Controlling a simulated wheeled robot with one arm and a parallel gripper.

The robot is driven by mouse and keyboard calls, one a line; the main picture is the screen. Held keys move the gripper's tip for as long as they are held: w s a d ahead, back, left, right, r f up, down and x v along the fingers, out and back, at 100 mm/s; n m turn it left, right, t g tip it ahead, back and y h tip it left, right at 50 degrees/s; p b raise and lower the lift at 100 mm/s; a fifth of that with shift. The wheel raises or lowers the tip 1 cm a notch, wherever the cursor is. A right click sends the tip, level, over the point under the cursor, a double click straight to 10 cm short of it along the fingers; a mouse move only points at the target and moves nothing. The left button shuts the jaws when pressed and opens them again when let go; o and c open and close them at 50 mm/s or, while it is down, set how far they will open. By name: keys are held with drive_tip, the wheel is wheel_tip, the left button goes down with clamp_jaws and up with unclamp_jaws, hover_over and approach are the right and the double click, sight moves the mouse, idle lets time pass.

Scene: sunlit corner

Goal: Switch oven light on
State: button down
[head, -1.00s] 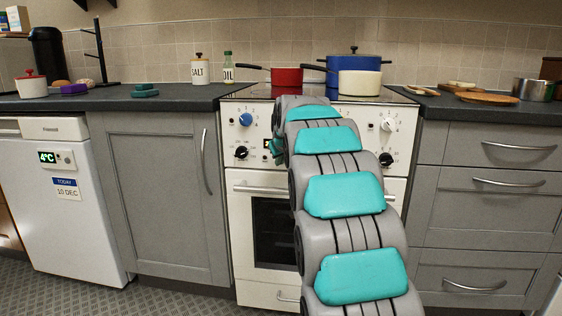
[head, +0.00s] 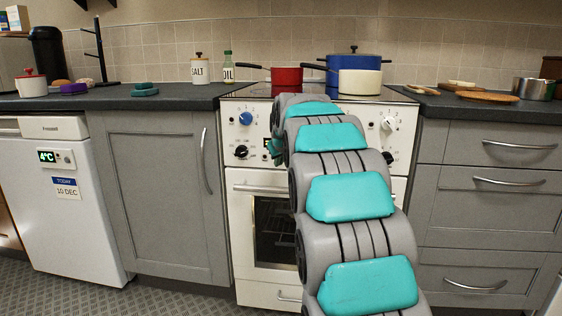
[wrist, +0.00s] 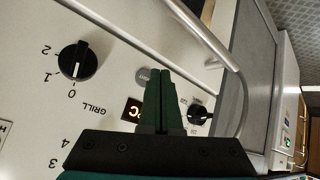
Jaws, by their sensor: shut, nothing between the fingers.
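The white oven (head: 262,180) stands in the middle of the head view, its front partly covered by my arm. Its window (head: 272,235) shows wire racks inside. In the wrist view, a grey round button (wrist: 144,75) with small lettering, too small to read surely, sits on the panel at the fingertips, partly hidden by them. I cannot tell whether the fingers touch it. My gripper (wrist: 160,74) is shut and empty. In the head view it is mostly hidden behind my arm, at the control panel.
A black grill knob (wrist: 77,61), another black knob (wrist: 199,113) and an orange-lit display (wrist: 131,110) surround the fingers. A blue knob (head: 245,118) is on the panel. A red pot (head: 286,75) and a blue pot (head: 358,68) stand on the hob.

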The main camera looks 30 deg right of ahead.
drive_tip(key=s+a, duration=0.1)
drive_tip(key=s, duration=0.1)
drive_tip(key=s+a+b, duration=0.1)
drive_tip(key=s+a, duration=0.1)
drive_tip(key=shift+s, duration=0.15)
idle(0.4)
